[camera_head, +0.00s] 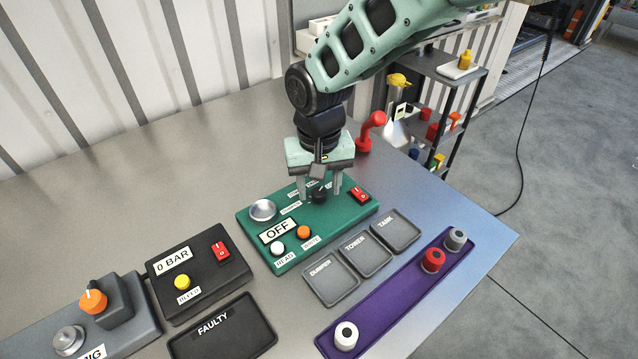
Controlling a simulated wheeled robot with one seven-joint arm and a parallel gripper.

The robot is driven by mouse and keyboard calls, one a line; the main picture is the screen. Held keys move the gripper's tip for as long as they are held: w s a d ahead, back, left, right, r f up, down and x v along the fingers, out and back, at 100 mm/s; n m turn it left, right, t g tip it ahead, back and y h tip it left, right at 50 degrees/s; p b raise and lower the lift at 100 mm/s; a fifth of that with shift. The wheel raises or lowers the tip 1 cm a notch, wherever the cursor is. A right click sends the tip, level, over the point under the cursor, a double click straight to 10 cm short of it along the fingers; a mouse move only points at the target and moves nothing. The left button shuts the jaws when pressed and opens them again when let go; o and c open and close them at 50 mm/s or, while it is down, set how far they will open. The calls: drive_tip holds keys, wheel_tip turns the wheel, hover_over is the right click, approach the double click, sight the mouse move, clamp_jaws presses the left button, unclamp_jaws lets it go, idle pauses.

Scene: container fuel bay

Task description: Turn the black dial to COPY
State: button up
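The black dial (319,196) sits on the upper right part of a green panel (258,238). Small white labels stand around it, partly hidden and too small to read, so I cannot tell which one the dial points to. The panel also carries a silver round knob (262,210), an OFF display (277,230), a white button, an orange button and a red switch (360,195). My gripper (319,193) points down over the dial, with one finger on either side of it. The fingers look apart; contact with the dial is not clear.
A black 0 BAR box (200,285) and a grey box with an orange knob (93,300) stand at left. Black trays (330,283) lie in front of the panel. A purple tray (395,300) holds red, grey and white cylinders. A red handle (372,130) stands behind.

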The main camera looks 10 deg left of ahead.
sight(319, 191)
wheel_tip(319, 191, up, 17)
drive_tip(key=b, duration=0.2)
drive_tip(key=shift+r, duration=0.2)
idle(0.5)
drive_tip(key=s+d+f+n, duration=0.1)
drive_tip(key=s+d+f, duration=0.3)
drive_tip(key=s+d, duration=0.6)
drive_tip(key=s+d+f+n, duration=0.2)
drive_tip(key=s+d+f, duration=0.2)
drive_tip(key=s+d, duration=0.6)
drive_tip(key=d, duration=0.3)
drive_tip(key=shift+s+y, duration=0.15)
drive_tip(key=shift+y, duration=0.15)
drive_tip(key=shift+c, duration=1.2)
drive_tip(key=shift+a, duration=0.2)
